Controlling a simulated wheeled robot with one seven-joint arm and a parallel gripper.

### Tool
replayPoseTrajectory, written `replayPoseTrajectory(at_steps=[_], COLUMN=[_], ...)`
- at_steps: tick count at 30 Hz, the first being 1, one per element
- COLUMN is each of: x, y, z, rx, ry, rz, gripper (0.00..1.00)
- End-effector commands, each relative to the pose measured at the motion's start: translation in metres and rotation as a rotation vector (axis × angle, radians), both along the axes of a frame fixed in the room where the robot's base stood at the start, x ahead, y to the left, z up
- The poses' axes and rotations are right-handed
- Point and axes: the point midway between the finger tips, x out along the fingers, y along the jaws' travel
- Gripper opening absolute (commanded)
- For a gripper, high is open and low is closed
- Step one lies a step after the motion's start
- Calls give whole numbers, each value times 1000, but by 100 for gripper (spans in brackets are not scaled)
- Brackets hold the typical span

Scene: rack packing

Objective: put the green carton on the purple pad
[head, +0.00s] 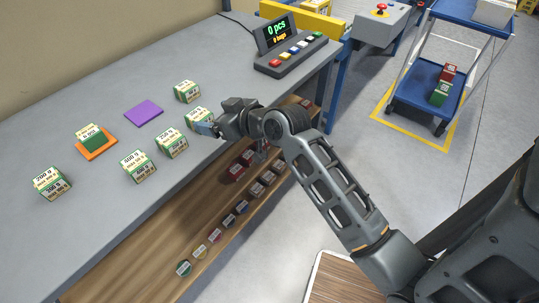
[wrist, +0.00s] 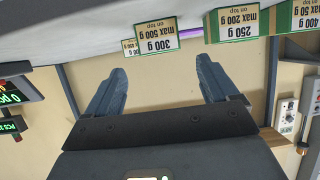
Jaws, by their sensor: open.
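The purple pad (head: 144,113) lies bare on the grey table, and a purple strip (wrist: 190,31) shows in the wrist view. Several green cartons with pale labels stand on the table, so I cannot tell which one is meant. One green carton (head: 92,139) stands on an orange pad. Another carton (head: 197,116) is close to my gripper (head: 207,128). In the wrist view, my gripper (wrist: 160,70) is open and empty, with a carton labelled 300 g (wrist: 157,38) ahead of the gap between the fingertips.
Other cartons stand near the table's front edge (head: 171,144), (head: 138,166), at the left (head: 52,183) and behind (head: 187,91). The orange pad (head: 97,150) is left of the purple one. A display console (head: 289,51) stands at the far end. A wooden shelf (head: 150,260) runs below.

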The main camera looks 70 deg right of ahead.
Motion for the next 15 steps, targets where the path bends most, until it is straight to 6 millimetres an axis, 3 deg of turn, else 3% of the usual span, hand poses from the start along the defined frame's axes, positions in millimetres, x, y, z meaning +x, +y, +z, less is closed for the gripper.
replayPoseTrajectory(at_steps=[5,8,15], x=[-5,-20,-93], y=[6,22,87], z=[-5,-15,-38], rx=[1,-1,-19], ry=[4,9,6], rz=[0,0,15], gripper=[87,87,87])
